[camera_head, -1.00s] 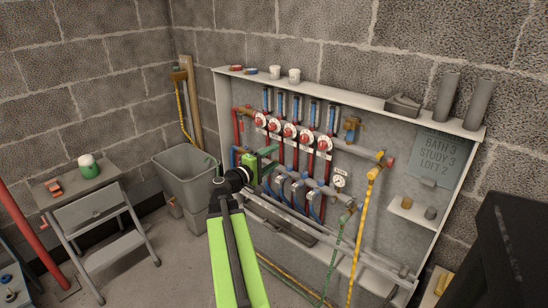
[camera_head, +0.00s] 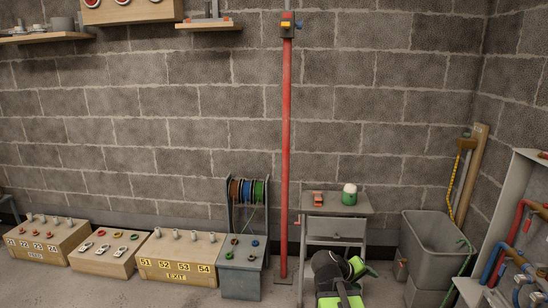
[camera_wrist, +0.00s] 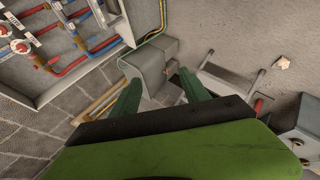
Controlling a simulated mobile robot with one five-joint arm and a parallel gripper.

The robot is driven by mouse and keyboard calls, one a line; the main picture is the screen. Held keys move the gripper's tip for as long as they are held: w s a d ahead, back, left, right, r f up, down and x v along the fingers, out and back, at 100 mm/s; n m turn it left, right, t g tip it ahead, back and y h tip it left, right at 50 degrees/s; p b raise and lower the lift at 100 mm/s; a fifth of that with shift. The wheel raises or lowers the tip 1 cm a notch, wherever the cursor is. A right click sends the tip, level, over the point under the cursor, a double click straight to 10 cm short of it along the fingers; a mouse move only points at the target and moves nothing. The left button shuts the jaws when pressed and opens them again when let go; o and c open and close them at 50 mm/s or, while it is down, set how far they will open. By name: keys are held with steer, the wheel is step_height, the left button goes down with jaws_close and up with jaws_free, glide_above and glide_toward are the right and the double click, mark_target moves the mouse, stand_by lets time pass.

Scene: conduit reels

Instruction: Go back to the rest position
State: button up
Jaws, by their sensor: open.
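My gripper (camera_head: 359,266) shows low in the head view, right of centre, in front of the grey folding step stool (camera_head: 336,228). My arm below it is green and black. In the wrist view my gripper (camera_wrist: 160,88) has its two green fingers spread apart, with nothing between them. The grey bin (camera_wrist: 150,62) lies beyond the fingers there. My gripper appears to touch nothing.
The grey bin (camera_head: 437,243) and pipe cabinet (camera_head: 522,225) are at right. A red pole (camera_head: 286,150) stands left of the stool, which bears a green-and-white jar (camera_head: 349,195). Cable reels (camera_head: 248,191) and wooden boxes (camera_head: 178,258) line the wall leftward. Some floor is bare in front.

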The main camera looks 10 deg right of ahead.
steer(key=s+a+f+g+y, duration=0.1)
steer(key=s+a+f+y, duration=0.15)
steer(key=a, duration=0.45)
steer(key=s+a+f+g+y, duration=0.1)
steer(key=a+f+y, duration=0.2)
steer(key=a, duration=0.4)
steer(key=s+a+f+g+y, duration=0.1)
steer(key=s+a+f+y, duration=0.15)
steer(key=a, duration=0.55)
step_height(320, 180, up, 26)
steer(key=s+a+y+p, duration=0.1)
steer(key=p, duration=2.5)
steer(key=shift+a+g, duration=0.15)
steer(key=shift+g, duration=0.15)
steer(key=shift+f, duration=0.15)
